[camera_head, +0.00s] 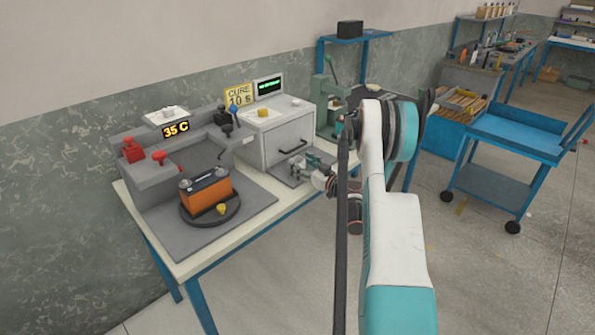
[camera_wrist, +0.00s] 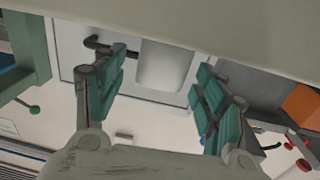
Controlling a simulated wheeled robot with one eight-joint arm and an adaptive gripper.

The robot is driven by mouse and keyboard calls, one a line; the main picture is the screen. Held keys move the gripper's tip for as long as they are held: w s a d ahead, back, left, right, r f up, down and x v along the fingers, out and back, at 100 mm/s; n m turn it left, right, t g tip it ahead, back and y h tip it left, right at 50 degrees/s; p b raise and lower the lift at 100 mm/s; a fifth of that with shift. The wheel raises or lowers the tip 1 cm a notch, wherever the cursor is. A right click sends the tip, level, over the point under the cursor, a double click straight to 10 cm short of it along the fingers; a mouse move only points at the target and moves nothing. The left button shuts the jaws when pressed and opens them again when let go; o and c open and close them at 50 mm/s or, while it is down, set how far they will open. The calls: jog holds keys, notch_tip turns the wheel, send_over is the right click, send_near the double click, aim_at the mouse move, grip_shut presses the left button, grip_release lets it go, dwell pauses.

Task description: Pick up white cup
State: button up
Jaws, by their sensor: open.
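A pale, smooth, tapered shape that looks like the white cup (camera_wrist: 164,66) is in the wrist view, between the two teal-padded fingers of my gripper (camera_wrist: 160,78). The fingers are spread, with a gap visible on each side of the cup. In the head view my gripper (camera_head: 314,172) is low over the bench, in front of the grey oven box. The cup cannot be made out there; my gripper and arm cover that area.
The oven box (camera_head: 283,137) with its dark door handle stands just behind my gripper. An orange battery (camera_head: 206,190) sits on a round turntable to the left on the bench (camera_head: 250,232). A green press (camera_head: 326,108) stands behind. A blue cart (camera_head: 515,135) is at right.

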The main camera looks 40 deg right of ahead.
jog(key=shift+w, duration=1.25)
jog(key=c, duration=1)
jog(key=shift+o, duration=0.2)
